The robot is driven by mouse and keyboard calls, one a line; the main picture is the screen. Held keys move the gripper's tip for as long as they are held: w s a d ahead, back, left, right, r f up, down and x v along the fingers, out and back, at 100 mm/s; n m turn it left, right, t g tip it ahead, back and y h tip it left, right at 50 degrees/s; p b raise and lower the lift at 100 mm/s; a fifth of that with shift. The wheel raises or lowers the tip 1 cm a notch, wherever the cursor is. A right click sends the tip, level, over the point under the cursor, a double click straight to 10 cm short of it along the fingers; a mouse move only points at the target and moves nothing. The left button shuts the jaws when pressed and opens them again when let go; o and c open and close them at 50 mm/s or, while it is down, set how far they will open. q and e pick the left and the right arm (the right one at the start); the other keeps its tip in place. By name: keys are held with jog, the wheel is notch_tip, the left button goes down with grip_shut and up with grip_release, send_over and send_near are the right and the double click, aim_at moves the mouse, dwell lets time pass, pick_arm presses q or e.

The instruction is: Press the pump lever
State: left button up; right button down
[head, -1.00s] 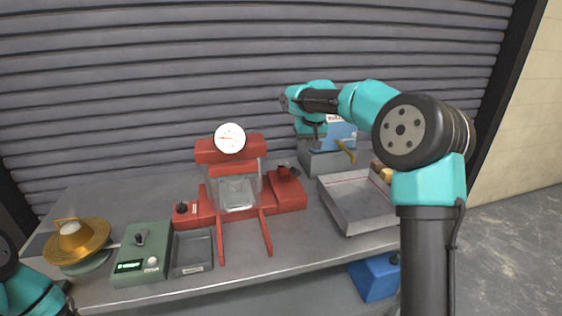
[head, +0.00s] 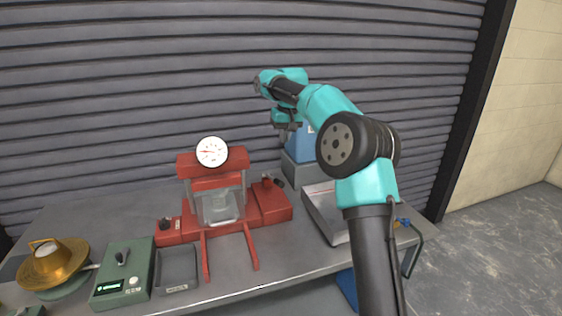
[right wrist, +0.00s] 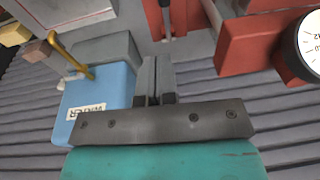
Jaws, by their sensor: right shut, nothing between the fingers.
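The red press (head: 219,185) with a round white gauge (head: 211,152) stands on the bench. On its right block is a small dark lever (head: 267,179), which I take for the pump lever. In the right wrist view a thin lever (right wrist: 167,22) shows at the top, beyond the fingertips. My right gripper (head: 284,136) is above and a little right of the lever in the head view, pointing down in front of the blue container. It also shows in the right wrist view (right wrist: 154,62), fingers shut and empty, apart from the lever. My left gripper is not in view.
A blue container (right wrist: 100,98) with a label and yellow tap stands close beside the right gripper. A metal tray (head: 313,208) is right of the press, partly hidden by my arm. A green box (head: 122,284), small grey tray (head: 176,278) and brass bowl (head: 47,268) are left.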

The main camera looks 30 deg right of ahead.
send_near(274, 179)
jog(key=s+d, duration=0.1)
jog(key=f, duration=0.2)
jog(key=s+f, duration=0.1)
jog(key=shift+a+f, duration=0.25)
jog(key=shift+f, duration=0.15)
jog(key=shift+s+a+f, duration=0.15)
jog(key=shift+f, duration=0.35)
jog(key=shift+a, duration=0.1)
